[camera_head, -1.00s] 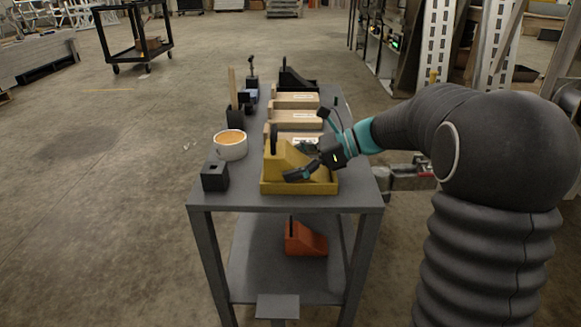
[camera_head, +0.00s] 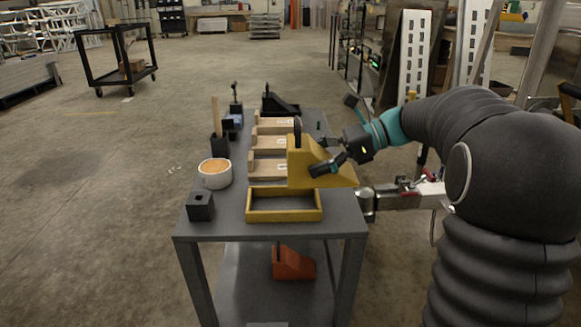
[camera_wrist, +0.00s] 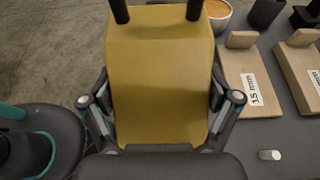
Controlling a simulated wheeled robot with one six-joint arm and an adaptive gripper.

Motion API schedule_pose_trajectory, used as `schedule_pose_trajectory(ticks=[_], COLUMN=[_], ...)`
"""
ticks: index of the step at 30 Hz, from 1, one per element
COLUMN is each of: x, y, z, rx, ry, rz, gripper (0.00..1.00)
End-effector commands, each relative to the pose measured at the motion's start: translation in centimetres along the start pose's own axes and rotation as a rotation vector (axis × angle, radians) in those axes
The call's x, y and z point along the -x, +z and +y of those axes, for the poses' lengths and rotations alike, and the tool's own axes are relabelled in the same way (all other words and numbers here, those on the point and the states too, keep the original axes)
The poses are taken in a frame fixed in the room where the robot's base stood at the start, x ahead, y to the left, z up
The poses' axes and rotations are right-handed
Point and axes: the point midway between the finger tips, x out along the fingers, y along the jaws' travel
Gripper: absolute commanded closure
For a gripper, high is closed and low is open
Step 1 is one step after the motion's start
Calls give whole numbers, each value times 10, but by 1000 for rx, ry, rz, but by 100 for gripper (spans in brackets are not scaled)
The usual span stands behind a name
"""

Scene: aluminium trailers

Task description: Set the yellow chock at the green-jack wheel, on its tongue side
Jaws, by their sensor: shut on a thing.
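The yellow chock (camera_head: 312,166) is a wedge with a dark upright handle, held in the air over the right part of the grey bench. My gripper (camera_head: 325,156) is shut on it, and the chock is clear above the yellow tray (camera_head: 285,216), which stands empty. In the wrist view the yellow chock (camera_wrist: 160,80) fills the middle, with a finger of my gripper (camera_wrist: 160,110) on each side. A metal trailer coupler and tongue (camera_head: 395,199) shows just right of the bench. No wheel or green jack can be made out.
The bench (camera_head: 225,222) also carries wooden blocks (camera_head: 268,166) with labels, a white tub (camera_head: 215,173), a black block (camera_head: 200,206) and a black chock (camera_head: 280,105). An orange chock (camera_head: 292,264) lies on the lower shelf. Open floor (camera_head: 90,200) lies left.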

Motion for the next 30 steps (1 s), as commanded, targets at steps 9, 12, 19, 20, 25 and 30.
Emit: schedule_pose_trajectory(ticks=[9,12,19,20,25,30], x=[37,43,45,45,44,46], y=[12,22,26,25,25,25], z=[4,4,4,4,4,4], rx=[2,1,1,1,1,0], ry=[-1,-1,0,0,-1,-2], rz=[0,0,0,0,0,0], gripper=[75,75,75,75,75,75])
